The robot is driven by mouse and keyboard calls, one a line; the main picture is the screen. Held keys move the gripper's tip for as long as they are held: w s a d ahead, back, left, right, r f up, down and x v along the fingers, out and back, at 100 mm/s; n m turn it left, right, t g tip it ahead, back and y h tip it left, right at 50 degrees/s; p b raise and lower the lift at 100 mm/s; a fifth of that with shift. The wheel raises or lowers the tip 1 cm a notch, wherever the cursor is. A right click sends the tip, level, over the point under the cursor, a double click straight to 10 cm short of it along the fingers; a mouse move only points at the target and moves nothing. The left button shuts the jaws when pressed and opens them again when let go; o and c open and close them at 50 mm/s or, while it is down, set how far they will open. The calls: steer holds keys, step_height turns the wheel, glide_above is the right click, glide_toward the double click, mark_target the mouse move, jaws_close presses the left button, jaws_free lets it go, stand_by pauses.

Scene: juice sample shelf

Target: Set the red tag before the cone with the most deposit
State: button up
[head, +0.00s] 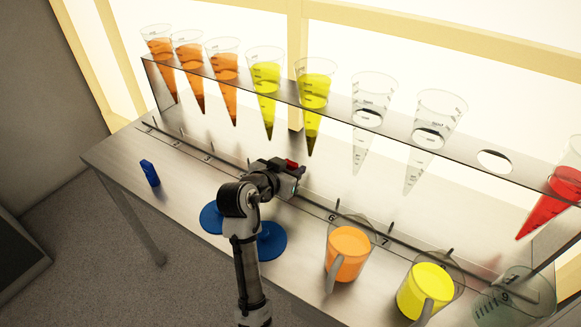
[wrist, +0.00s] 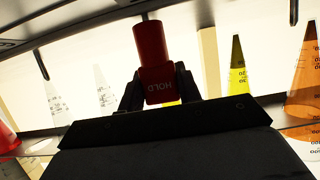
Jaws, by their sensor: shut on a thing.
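My gripper (head: 291,172) is shut on the red tag (head: 292,163), held over the table in front of the rack, near the yellow cones. In the wrist view the red tag (wrist: 157,75) stands between the fingers with HOLD printed on it. The rack holds three orange cones (head: 224,75), two yellow cones (head: 265,80), two clear cones (head: 367,110) and a red cone (head: 561,190). Dark deposit shows in the tips of the orange and yellow cones; the right yellow cone (head: 314,85) looks dark quite far up. Exact deposit heights are too small to compare.
A blue tag (head: 149,173) stands at the table's left. Blue round pieces (head: 271,241) lie partly behind my arm. Jugs of orange (head: 348,250) and yellow (head: 425,290) liquid and a clear jug (head: 512,297) stand front right. A thin rail with upright pegs runs before the cones.

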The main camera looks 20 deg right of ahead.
steer(key=o, duration=1)
steer(key=shift+o, duration=0.2)
